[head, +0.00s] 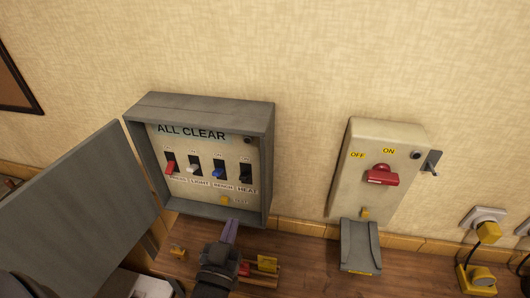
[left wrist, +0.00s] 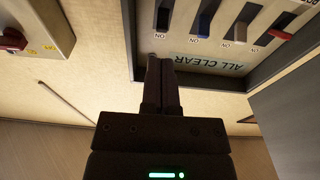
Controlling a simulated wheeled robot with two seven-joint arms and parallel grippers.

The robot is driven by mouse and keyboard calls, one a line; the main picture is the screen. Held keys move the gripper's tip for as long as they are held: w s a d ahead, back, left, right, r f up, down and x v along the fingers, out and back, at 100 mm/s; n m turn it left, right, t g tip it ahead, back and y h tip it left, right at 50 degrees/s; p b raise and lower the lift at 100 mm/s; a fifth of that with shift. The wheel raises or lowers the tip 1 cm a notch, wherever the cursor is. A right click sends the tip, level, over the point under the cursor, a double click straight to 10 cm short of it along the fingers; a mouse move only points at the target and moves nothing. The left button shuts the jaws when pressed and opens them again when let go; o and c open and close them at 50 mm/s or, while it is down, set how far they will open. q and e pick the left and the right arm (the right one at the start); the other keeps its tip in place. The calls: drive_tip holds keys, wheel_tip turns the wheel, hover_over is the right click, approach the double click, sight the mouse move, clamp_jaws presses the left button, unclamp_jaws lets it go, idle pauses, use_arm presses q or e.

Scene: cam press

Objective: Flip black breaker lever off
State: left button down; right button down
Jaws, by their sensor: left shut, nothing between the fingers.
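The grey breaker box (head: 200,105) hangs on the wall with its door (head: 85,210) open to the left. Inside is a row of red, white, blue and black levers under the words ALL CLEAR. The black lever (head: 246,173) is at the right end, above HEAT; its position is hard to tell. It also shows at the top of the left wrist view (left wrist: 164,14). My left gripper (head: 230,228) is shut and empty, just below the box's lower edge. In the left wrist view its fingertips (left wrist: 161,60) point toward the black lever and are apart from it. My right gripper is not in view.
The blue lever (head: 218,170) stands close beside the black one. A second box with a red handle (head: 382,176) is on the wall to the right, above a grey holder (head: 358,245). Small yellow and red items (head: 266,264) lie on the wooden bench. Wall between the boxes is clear.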

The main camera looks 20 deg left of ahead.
sight(246, 174)
use_arm(q)
wheel_tip(246, 174, up, 3)
drive_tip(key=shift+w+a+f+t+y, duration=0.1)
drive_tip(key=shift+a+f+t+y, duration=0.1)
drive_tip(key=shift+t+y, duration=0.15)
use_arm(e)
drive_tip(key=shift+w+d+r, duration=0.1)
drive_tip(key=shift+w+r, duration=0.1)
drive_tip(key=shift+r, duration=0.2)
use_arm(q)
drive_tip(key=p+x, duration=0.1)
drive_tip(key=x, duration=0.9)
drive_tip(key=shift+f, duration=0.1)
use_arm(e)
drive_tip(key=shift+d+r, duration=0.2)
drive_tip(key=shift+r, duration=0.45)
use_arm(q)
drive_tip(key=shift+d, duration=0.1)
